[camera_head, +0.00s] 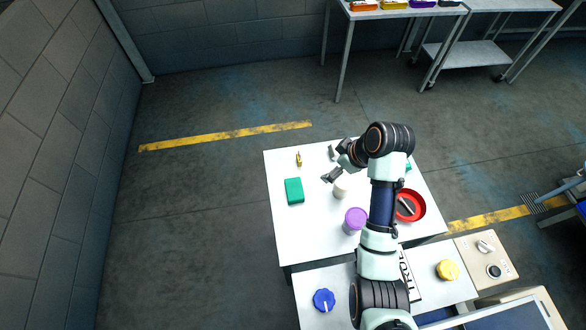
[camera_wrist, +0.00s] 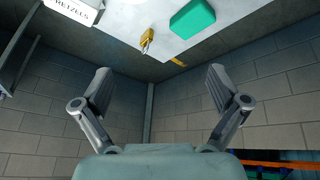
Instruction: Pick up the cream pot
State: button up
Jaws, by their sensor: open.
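A small pale cream-white round pot (camera_head: 342,188), which looks like the cream pot, stands on the white table (camera_head: 285,235) in the head view. It is partly hidden by my arm and is not seen in the wrist view. My gripper (camera_head: 331,163) is open and empty above the table, just behind the pot in the picture, with its fingers pointing left. In the wrist view my gripper (camera_wrist: 160,82) shows two widely spread fingers with nothing between them.
A purple-lidded pot (camera_head: 354,221) stands in front of the cream pot. A green box (camera_head: 294,191) and a small brass item (camera_head: 298,160) lie left. A red bowl (camera_head: 418,213) stands right, behind my arm. A box marked with pretzel lettering (camera_wrist: 72,10) shows in the wrist view.

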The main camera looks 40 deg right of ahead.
aim_at(345, 179)
jog(key=d+f, duration=0.1)
jog(key=f, duration=0.1)
jog(key=d+f+b, duration=0.1)
jog(key=shift+s+d+f+b, duration=0.3)
jog(key=shift+s+d+f, duration=0.1)
jog(key=shift+g+y, duration=0.3)
jog(key=shift+y, duration=0.1)
jog(key=s+d, duration=0.1)
jog(key=s+d+f+b, duration=0.1)
jog(key=s, duration=0.1)
jog(key=s+d+f+b, duration=0.1)
jog(key=shift+s+f, duration=0.2)
jog(key=shift+f, duration=0.05)
jog(key=shift+d, duration=0.1)
jog(key=shift+a+b+x, duration=0.2)
jog(key=shift+b+x, duration=0.3)
jog(key=shift+x, duration=1.45)
jog(key=shift+a+b+x, duration=0.25)
jog(key=shift+b+x, duration=0.25)
jog(key=shift+x, duration=1.45)
jog(key=shift+w+r, duration=0.15)
jog(key=c, duration=1.1)
jog(key=shift+c, duration=0.2)
notch_tip(345, 179, up, 20)
jog(key=p, duration=1)
jog(key=shift+p, duration=0.4)
